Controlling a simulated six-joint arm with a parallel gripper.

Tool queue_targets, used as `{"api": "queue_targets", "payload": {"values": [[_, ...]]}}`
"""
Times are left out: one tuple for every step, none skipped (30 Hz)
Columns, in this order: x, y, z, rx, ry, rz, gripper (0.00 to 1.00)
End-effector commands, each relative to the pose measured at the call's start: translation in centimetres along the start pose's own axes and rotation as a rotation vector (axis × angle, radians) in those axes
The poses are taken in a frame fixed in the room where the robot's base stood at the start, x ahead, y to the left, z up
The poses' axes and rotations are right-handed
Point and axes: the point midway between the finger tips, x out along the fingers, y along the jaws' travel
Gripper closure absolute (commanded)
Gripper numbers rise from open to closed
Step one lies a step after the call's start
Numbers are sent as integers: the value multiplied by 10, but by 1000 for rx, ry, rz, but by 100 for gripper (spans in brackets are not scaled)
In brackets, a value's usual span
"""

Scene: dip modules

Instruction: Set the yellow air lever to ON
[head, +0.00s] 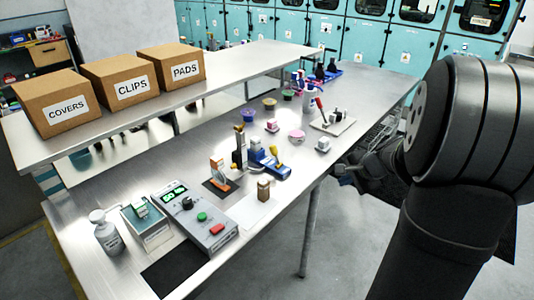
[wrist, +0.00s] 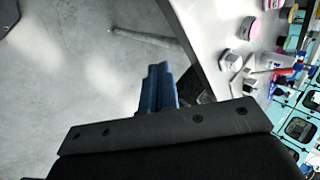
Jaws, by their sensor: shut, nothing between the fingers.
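A blue device (head: 272,168) stands near the middle of the bench's right edge in the head view. A lever with a yellow knob (head: 273,151) rises from it; its ON and OFF marks are too small to read. My gripper (head: 343,180) hangs off the bench's right edge, over the floor, apart from the lever. In the wrist view my gripper's blue fingers (wrist: 158,72) are together and empty. I cannot make out the lever in the wrist view.
The steel bench (head: 150,180) holds a grey control box (head: 192,215), a pump bottle (head: 106,235), an orange stand (head: 218,172) and a red-handled fixture (head: 332,122). Boxes labelled COVERS (head: 62,105), CLIPS (head: 130,88) and PADS (head: 183,71) sit on the raised shelf. Open floor lies right of the bench.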

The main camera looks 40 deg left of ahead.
Motion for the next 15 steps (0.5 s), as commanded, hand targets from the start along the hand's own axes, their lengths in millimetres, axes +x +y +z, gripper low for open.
{"api": "queue_targets", "payload": {"values": [[8, 0, 3, -117, 27, 21, 100], [12, 0, 4, -191, 45, 34, 100], [16, 0, 4, -290, 70, 51, 100], [20, -1, 5, -365, 88, 63, 100], [23, -2, 5, -441, 105, 75, 100], [27, -3, 6, -542, 128, 92, 100], [30, -4, 7, -618, 144, 105, 100], [33, -6, 8, -696, 160, 118, 100], [37, -8, 9, -798, 182, 134, 100], [40, -11, 11, -876, 197, 146, 100], [42, -13, 12, -954, 213, 159, 100], [45, -17, 14, -1059, 233, 175, 100], [48, -20, 16, -1137, 248, 188, 100], [50, -23, 18, -1215, 263, 200, 100], [53, -28, 21, -1320, 283, 216, 100]]}}
